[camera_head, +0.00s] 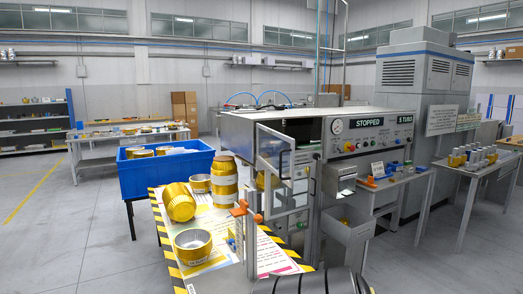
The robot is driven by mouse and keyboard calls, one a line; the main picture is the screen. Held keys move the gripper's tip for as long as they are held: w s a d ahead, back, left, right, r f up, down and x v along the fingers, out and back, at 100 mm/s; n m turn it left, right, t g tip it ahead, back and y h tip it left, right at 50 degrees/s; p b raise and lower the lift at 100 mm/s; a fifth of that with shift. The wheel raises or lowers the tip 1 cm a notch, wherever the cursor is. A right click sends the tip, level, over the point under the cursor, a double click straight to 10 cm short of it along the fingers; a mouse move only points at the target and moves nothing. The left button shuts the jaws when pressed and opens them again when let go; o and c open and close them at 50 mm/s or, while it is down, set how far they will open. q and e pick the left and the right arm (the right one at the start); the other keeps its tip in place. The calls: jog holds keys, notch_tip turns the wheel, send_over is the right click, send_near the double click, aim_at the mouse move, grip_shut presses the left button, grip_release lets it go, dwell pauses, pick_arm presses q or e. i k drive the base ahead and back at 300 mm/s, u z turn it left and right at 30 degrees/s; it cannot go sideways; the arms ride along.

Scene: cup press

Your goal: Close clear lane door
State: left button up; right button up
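The machine (365,130) stands right of centre, with a panel reading "STOPPED". On its front left, a framed see-through door (272,150) stands swung out toward me, with a dark opening behind it. A dark handle-like part sits at its right edge. A lower clear panel (290,200) is below it, and whether the two are one door I cannot tell. A dark ribbed part at the bottom edge seems to be mine. Neither of my grippers can be made out in the view.
A table with striped edges (172,262) holds yellow-banded cups (192,246) and a cup stack (224,180). A post with orange parts (248,212) stands in front of the door. A blue bin (140,176) is at left. Floor at far left is clear.

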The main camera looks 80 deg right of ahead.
aim_at(289, 181)
jog(key=z, duration=2.7)
jog(key=i, duration=1)
jog(key=u, duration=2.15)
jog(key=k, duration=0.95)
jog(key=z, duration=1.05)
jog(key=i, duration=0.9)
